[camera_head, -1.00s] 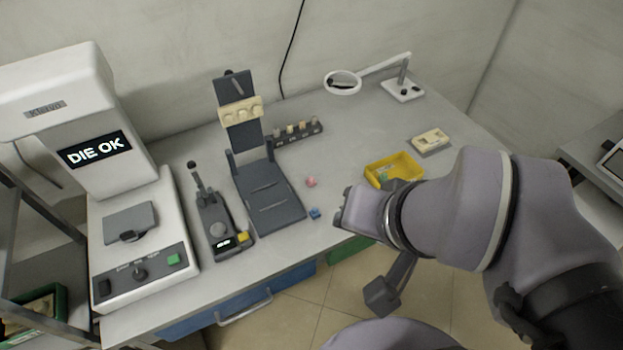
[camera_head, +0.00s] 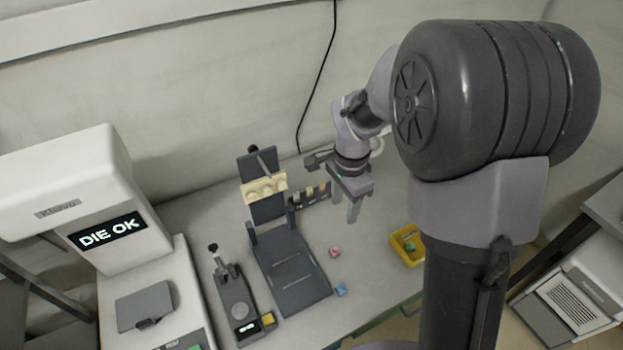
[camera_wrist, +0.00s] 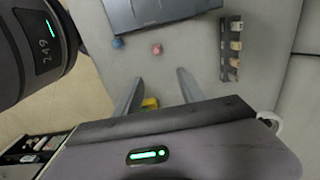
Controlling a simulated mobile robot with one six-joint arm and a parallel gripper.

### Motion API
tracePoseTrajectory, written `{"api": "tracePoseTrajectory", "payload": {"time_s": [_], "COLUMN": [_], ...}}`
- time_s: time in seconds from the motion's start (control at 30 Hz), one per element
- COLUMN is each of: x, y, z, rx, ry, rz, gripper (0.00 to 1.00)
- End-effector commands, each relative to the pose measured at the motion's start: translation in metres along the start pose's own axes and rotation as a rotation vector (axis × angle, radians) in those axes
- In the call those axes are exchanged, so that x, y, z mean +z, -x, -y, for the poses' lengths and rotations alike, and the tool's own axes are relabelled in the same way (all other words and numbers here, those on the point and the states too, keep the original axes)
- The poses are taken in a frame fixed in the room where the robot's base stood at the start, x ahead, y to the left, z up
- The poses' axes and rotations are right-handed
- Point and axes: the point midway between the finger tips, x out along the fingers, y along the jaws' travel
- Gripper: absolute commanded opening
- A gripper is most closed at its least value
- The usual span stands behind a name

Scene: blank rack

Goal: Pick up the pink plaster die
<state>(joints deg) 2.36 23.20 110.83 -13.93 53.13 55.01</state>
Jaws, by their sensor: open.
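The pink plaster die (camera_head: 335,252) is a small pink piece lying on the grey bench top, right of the dark grey stand. A small blue piece (camera_head: 341,290) lies nearer the bench's front edge. My gripper (camera_head: 354,214) is open and empty, above the bench and behind the pink die in the head view. In the wrist view the pink die (camera_wrist: 156,49) lies beyond my two spread fingers (camera_wrist: 158,88), with clear space between. The blue piece (camera_wrist: 118,43) is to its left there.
The dark grey stand (camera_head: 290,272) holds a cream cast (camera_head: 264,187) on its upright. A rack of small dies (camera_head: 309,196) stands behind. A yellow tray (camera_head: 396,250) is right of the pink die. A white machine reading "DIE OK" (camera_head: 112,231) stands at left.

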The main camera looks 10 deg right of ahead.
Motion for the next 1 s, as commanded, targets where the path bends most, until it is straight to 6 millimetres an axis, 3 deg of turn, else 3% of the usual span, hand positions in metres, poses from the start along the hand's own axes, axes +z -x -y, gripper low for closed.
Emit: {"api": "tracePoseTrajectory", "payload": {"time_s": [0.3,0.4,0.63,0.83,1.0], "x": [0.0,0.0,0.001,0.005,0.004], "y": [-0.093,-0.115,-0.136,-0.176,-0.177], "z": [-0.001,-0.001,-0.001,-0.002,-0.001], "rx": [0.01,0.01,0.008,0.009,0.006], "ry": [-0.011,-0.009,-0.01,-0.009,-0.009], "rz": [0.002,0.002,0.001,0.001,-0.001], "gripper": [0.47,0.47,0.47,0.47,0.47]}}
